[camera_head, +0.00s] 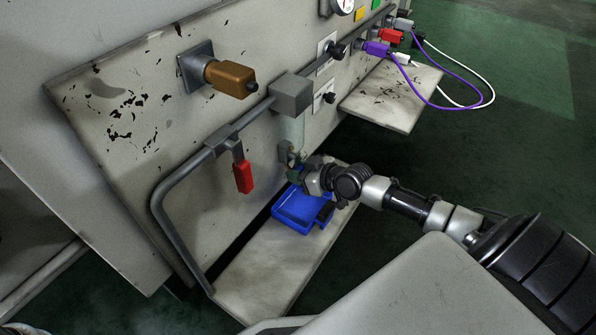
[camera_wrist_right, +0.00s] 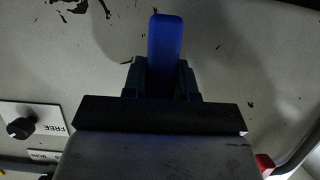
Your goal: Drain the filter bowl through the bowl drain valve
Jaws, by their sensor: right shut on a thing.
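The filter's grey head block (camera_head: 292,93) sits on the pipe, with the pale filter bowl (camera_head: 291,131) hanging below it. A small valve body (camera_head: 288,153) is at the bowl's lower end. My right gripper (camera_head: 297,173) is at this valve, reaching in from the right. The right wrist view shows its fingers (camera_wrist_right: 163,82) shut on a blue handle (camera_wrist_right: 165,42), which sticks out beyond the fingertips. The gripper hides the handle in the head view. A blue tray (camera_head: 291,219) sits below the gripper on the lower shelf. My left gripper is not in view.
A red-handled lever (camera_head: 243,177) hangs from the pipe (camera_head: 171,182) left of the bowl. A brown-handled fitting (camera_head: 231,78) projects from the panel. A side shelf (camera_head: 391,96) and purple cable (camera_head: 440,104) are at upper right. The lower shelf (camera_head: 253,275) is bare in front.

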